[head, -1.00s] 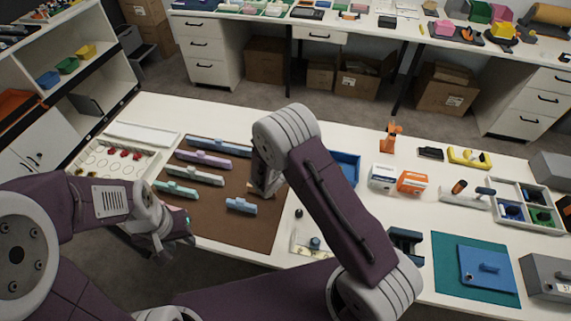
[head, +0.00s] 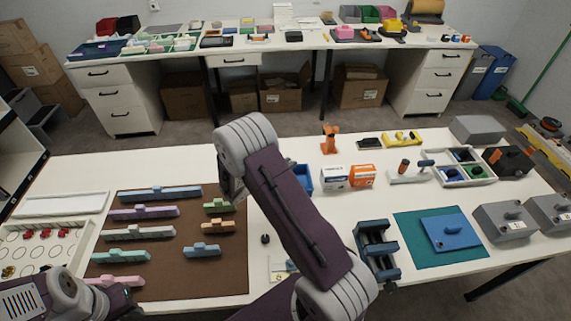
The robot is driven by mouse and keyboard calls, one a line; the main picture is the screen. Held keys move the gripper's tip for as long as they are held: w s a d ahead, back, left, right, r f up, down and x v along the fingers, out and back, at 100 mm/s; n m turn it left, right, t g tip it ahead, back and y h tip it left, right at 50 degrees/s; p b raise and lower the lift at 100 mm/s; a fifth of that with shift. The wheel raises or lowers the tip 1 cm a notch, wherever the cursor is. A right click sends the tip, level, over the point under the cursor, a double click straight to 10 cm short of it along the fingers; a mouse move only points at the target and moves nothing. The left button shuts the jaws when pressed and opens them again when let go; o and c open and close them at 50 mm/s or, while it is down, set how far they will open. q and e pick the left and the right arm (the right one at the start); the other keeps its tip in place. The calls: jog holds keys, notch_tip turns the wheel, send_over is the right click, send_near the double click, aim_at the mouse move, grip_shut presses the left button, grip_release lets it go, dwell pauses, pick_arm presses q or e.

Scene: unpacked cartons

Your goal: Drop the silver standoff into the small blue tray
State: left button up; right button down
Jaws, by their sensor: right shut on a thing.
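The small blue tray (head: 303,178) is on the white table just right of my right arm, which covers its left part. My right gripper (head: 231,190) is over the far right corner of the brown mat, left of the tray. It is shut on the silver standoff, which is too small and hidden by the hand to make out. My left gripper (head: 118,302) is low at the bottom left, by the pink handled block; its fingers are not clear.
The brown mat (head: 170,276) holds several coloured handled blocks. White and orange boxes (head: 362,176) stand right of the tray. Farther right are a divided grey tray (head: 482,183) and a teal mat (head: 415,258). White table is bare behind the brown mat.

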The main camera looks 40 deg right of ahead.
notch_tip(320, 180, down, 4)
jog(key=b, duration=0.2)
jog(key=shift+s+d+f+b, duration=0.1)
jog(key=shift+f+b, duration=0.1)
jog(key=shift+b, duration=0.2)
jog(key=shift+f, duration=0.4)
jog(key=shift+r, duration=0.1)
jog(key=c, duration=1.3)
grip_release()
jog(key=v, duration=0.9)
